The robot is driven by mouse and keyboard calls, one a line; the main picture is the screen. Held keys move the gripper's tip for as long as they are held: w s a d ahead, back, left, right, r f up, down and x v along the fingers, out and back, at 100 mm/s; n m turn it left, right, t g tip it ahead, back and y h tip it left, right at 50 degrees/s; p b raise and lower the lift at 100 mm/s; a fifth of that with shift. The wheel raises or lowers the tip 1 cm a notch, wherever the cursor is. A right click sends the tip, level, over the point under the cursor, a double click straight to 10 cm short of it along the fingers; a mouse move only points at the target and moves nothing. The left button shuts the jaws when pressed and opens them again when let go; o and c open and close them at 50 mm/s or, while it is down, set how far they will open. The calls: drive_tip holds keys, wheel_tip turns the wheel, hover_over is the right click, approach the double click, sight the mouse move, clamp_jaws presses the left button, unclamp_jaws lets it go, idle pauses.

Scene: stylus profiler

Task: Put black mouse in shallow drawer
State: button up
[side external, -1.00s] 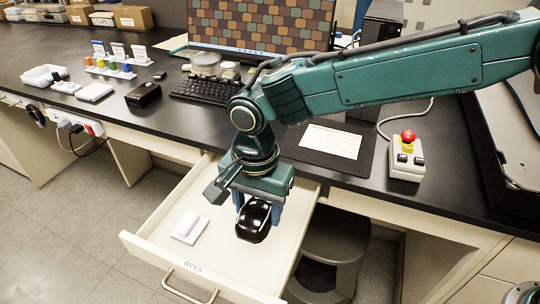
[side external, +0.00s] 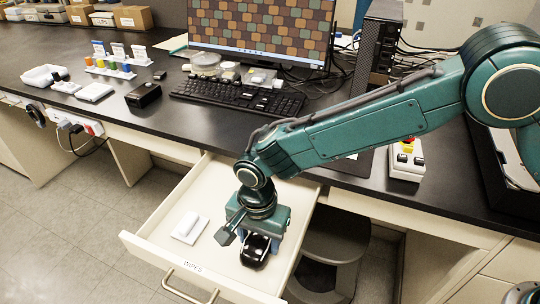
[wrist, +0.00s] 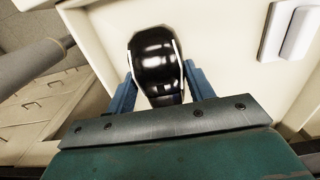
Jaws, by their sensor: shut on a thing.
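The black mouse (side external: 255,251) is glossy and held between the fingers of my gripper (side external: 262,243), inside the outline of the open shallow drawer (side external: 152,228). In the wrist view the mouse (wrist: 156,58) sits between the two blue fingers of my gripper (wrist: 158,88), with the cream drawer floor (wrist: 226,70) behind it. My gripper is shut on the mouse. The mouse is low, at or close to the drawer floor; I cannot tell if it touches. The drawer front carries a "WIPES" label.
A white object on a pad (side external: 189,228) lies in the drawer, left of the mouse. The black bench top (side external: 215,118) lies behind, with a keyboard (side external: 235,95), a monitor (side external: 262,28) and a control box with a red button (side external: 406,160). A dark stool (side external: 330,260) stands right of the drawer.

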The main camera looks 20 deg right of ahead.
sight(259, 237)
drive_tip(key=shift+f, duration=1)
drive_tip(key=shift+f, duration=0.2)
drive_tip(key=o, duration=1.4)
drive_tip(key=shift+r, duration=0.15)
wheel_tip(259, 237, up, 12)
drive_tip(key=shift+f, duration=0.15)
drive_tip(key=shift+r, duration=0.2)
